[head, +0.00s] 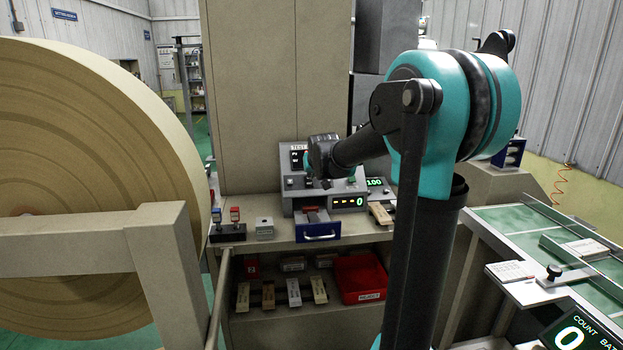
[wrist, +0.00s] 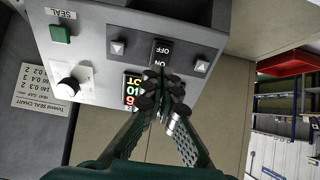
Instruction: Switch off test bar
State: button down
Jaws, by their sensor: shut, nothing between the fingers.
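The grey tester (head: 301,205) with a TEST label stands on the workbench in the head view. Its control panel (wrist: 100,62) fills the upper wrist view, with its lettering upside down. A black rocker switch (wrist: 160,52) marked OFF and ON sits on the panel between two arrow buttons. My gripper (wrist: 163,94) is shut and empty, its fingertips just below the ON end of the switch in the picture. I cannot tell whether they touch it. The fingertips partly cover a small lit display (wrist: 132,90). In the head view my wrist hides part of the panel.
A large paper roll (head: 90,130) stands at left. A red bin (head: 360,278) is on the shelf below. A green-topped conveyor (head: 510,222) is at right.

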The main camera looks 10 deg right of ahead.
jog(key=v, duration=0.8)
jog(key=shift+s+f, duration=0.15)
jog(key=shift+s, duration=0.15)
